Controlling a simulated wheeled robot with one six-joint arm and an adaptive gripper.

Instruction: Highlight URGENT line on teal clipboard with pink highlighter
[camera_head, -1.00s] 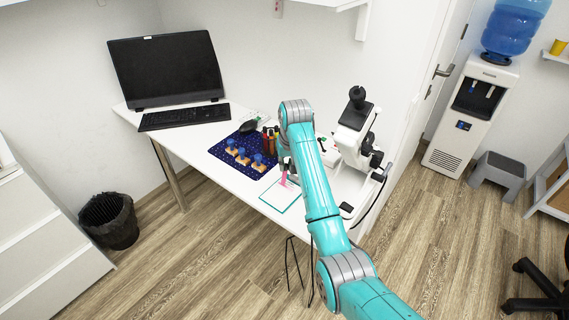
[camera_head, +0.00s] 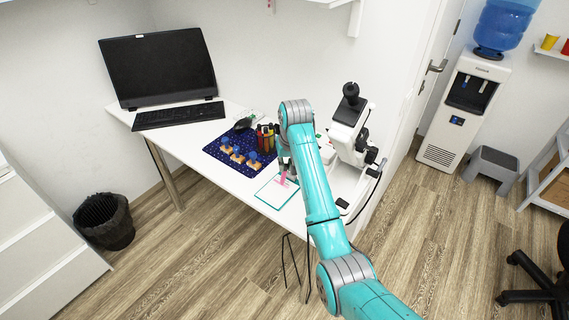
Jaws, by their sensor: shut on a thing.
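The teal clipboard (camera_head: 272,197) lies flat on the white desk near its front right edge, with a white sheet on it. My gripper (camera_head: 284,172) is over the clipboard's far right part, partly hidden by my arm. It is shut on the pink highlighter (camera_head: 282,180), which points down at the sheet. I cannot tell whether the tip touches the paper. The URGENT line is too small to make out.
A dark blue mat (camera_head: 226,148) with several blue-topped stamps (camera_head: 238,154) lies left of the clipboard. A pen holder (camera_head: 266,137) stands behind it. A white microscope (camera_head: 350,135) stands right of my arm. A monitor (camera_head: 158,68) and keyboard (camera_head: 178,115) are at the back left.

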